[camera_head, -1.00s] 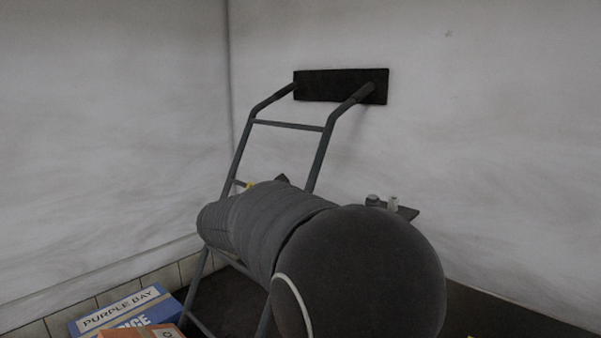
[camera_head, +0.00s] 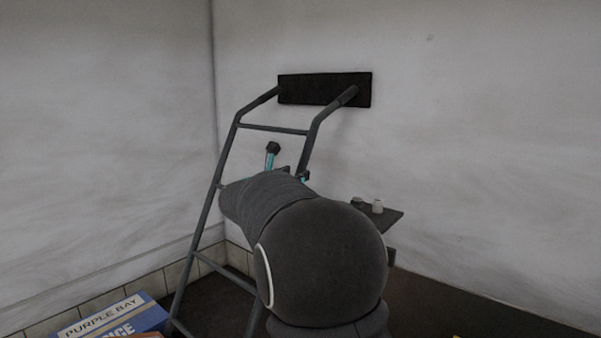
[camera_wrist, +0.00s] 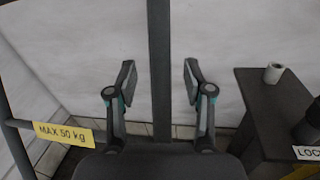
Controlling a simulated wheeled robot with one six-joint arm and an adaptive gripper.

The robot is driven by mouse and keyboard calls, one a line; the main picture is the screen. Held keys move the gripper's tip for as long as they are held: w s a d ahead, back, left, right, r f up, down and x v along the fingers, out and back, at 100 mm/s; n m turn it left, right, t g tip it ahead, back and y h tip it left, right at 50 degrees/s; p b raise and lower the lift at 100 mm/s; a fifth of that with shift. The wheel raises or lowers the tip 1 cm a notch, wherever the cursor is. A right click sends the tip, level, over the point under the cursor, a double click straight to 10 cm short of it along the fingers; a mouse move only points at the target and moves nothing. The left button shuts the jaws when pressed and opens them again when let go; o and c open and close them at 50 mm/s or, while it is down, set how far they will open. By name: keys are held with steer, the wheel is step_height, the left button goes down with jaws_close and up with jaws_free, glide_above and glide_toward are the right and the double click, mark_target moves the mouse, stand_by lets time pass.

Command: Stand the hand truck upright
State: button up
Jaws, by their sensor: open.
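The hand truck (camera_head: 213,190) is a dark grey tube frame. It leans tilted, its two bent handles against a black pad on the wall. My open gripper (camera_head: 288,162) shows beyond my arm, by the frame's right rail. In the wrist view, one upright rail (camera_wrist: 160,62) runs between the two spread fingers of my gripper (camera_wrist: 158,80), with gaps on both sides. I cannot tell whether it lies at fingertip depth. A yellow "MAX 50 kg" label (camera_wrist: 63,134) sits on a crossbar at left. My arm hides the frame's lower right part.
The black pad (camera_head: 324,89) is fixed to the pale wall. A dark shelf or stand (camera_head: 385,218) with a small white cup-like item (camera_head: 377,206) is close at right of my arm. A blue box (camera_head: 112,317) marked "PURPLE BAY" is at lower left.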

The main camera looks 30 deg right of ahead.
mark_target(298, 172)
steer(key=shift+x, duration=1.95)
